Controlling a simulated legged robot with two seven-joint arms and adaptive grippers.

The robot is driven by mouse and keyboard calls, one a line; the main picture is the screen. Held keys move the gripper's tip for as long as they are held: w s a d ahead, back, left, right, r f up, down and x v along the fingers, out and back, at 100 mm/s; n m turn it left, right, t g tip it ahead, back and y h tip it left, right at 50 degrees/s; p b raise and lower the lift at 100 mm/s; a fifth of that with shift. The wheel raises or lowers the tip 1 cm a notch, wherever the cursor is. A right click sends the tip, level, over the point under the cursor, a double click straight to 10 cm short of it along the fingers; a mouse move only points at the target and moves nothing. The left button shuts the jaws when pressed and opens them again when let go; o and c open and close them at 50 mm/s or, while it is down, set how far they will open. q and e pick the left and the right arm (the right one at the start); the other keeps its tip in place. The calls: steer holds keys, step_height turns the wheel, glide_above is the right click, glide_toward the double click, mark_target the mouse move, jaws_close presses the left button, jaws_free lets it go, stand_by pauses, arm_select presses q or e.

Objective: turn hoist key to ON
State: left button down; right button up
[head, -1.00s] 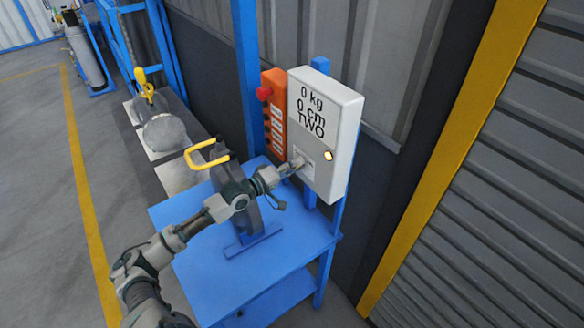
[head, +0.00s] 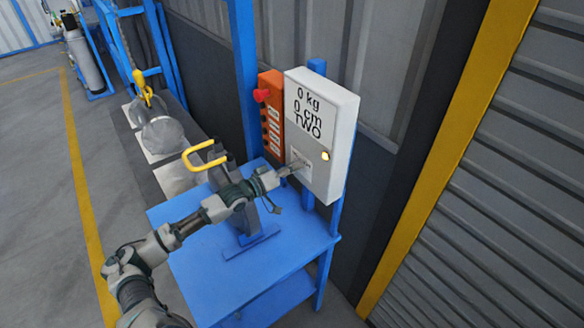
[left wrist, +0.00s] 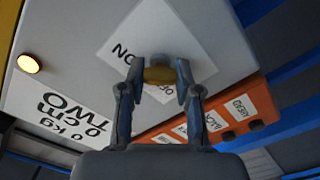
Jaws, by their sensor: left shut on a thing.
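The hoist key (left wrist: 160,72) is a small yellowish-brown knob on the front of a white control box (head: 318,170). It sits on a white label (left wrist: 195,40) with black print, partly hidden by the key and my fingers; "NO" and part of another word show upside down in the left wrist view. My left gripper (left wrist: 158,88) is shut on the key, one finger on each side. In the head view my left gripper (head: 290,169) reaches the lower left of the box front, where the key is hidden. My right gripper is not in view.
The box display (head: 307,112) reads "0 kg 0 cm TWO", with a lit yellow lamp (head: 325,156) below right. An orange panel (head: 272,115) with a red button (head: 261,95) stands left of it. A blue table (head: 285,255) lies below; a yellow handle (head: 205,156) is near my arm.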

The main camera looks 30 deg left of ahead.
arm_select(q)
steer(key=shift+d+f, duration=0.1)
steer(key=shift+f, duration=0.4)
steer(key=c, duration=0.8)
jaws_free()
steer(key=shift+r, duration=0.15)
steer(key=v, duration=1.2)
steer(key=shift+w, duration=0.1)
